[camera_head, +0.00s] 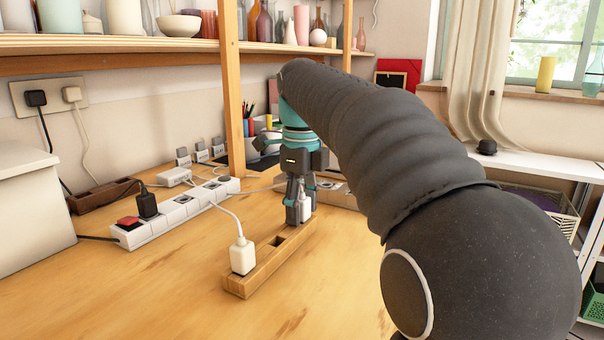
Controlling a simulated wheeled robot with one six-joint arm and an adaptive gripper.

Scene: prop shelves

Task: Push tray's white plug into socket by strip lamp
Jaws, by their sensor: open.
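A wooden tray (262,272) with slots lies on the table, left of my arm. A white plug (242,257) with a white cord stands in its near slot. The middle slot is empty. Another white piece, which looks like a plug (306,207), shows at the far end of the tray, beside my gripper's fingers. My gripper (296,212) points down there, open; the fingers partly hide this piece, and I cannot tell whether they touch it. A white power strip (168,219) lies behind the tray. A red switch or lamp (128,221) is at its near-left end, with a black plug (147,204) beside it.
A white block (175,177) with cords sits behind the strip. Two plugs fill the wall outlet (52,95). A wooden shelf post (232,90) rises behind the strip. A white box (32,200) stands at left. The front table is clear.

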